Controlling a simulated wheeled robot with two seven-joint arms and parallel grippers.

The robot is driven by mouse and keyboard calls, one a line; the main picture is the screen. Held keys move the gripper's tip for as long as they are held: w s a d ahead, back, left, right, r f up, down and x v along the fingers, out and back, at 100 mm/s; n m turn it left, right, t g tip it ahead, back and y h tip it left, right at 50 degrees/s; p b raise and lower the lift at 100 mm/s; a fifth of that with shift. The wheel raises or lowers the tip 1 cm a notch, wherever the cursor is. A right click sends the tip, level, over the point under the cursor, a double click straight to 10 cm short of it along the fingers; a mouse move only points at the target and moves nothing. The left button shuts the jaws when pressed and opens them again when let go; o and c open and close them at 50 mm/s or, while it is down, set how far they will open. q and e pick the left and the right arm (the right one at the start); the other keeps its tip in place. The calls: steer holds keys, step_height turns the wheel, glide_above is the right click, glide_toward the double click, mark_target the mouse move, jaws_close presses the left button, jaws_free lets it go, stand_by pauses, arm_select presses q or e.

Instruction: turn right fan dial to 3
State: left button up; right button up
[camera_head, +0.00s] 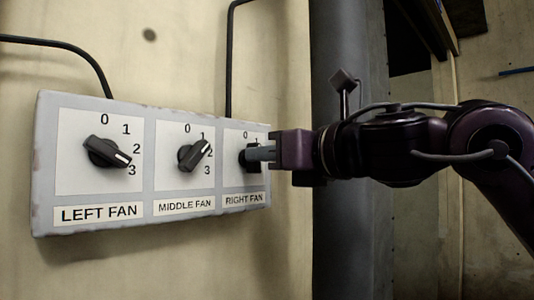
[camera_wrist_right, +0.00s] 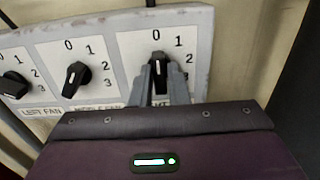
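The right fan dial (camera_wrist_right: 157,64) is a black knob on the right panel of a grey control box (camera_head: 150,208). Its pale mark points up toward the 0 in the right wrist view. My right gripper (camera_head: 254,154) comes in from the right and covers much of this dial in the head view. In the right wrist view its two grey fingers (camera_wrist_right: 159,78) sit close on either side of the knob, and the knob fills the gap between them. My left gripper is in neither view.
The left fan dial (camera_head: 107,152) points to the lower right, between 2 and 3. The middle fan dial (camera_head: 194,155) points to the upper right. Black cables (camera_head: 229,60) run up the wall from the box. A dark pillar (camera_head: 340,240) stands right of it.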

jaws_close()
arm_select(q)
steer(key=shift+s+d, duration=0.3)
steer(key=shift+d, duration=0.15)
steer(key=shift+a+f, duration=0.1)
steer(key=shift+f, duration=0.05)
arm_select(e)
steer(key=shift+m, duration=0.3)
arm_select(q)
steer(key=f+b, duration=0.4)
steer(key=b, duration=0.1)
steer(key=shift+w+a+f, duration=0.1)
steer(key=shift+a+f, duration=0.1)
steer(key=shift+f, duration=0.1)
arm_select(e)
steer(key=m, duration=2.3)
steer(key=shift+w+d+f, duration=0.1)
steer(key=shift+w+f, duration=0.05)
steer(key=shift+f, duration=0.2)
steer(key=shift+m, duration=0.3)
steer(key=o, duration=0.5)
jaws_free()
steer(key=shift+w, duration=0.1)
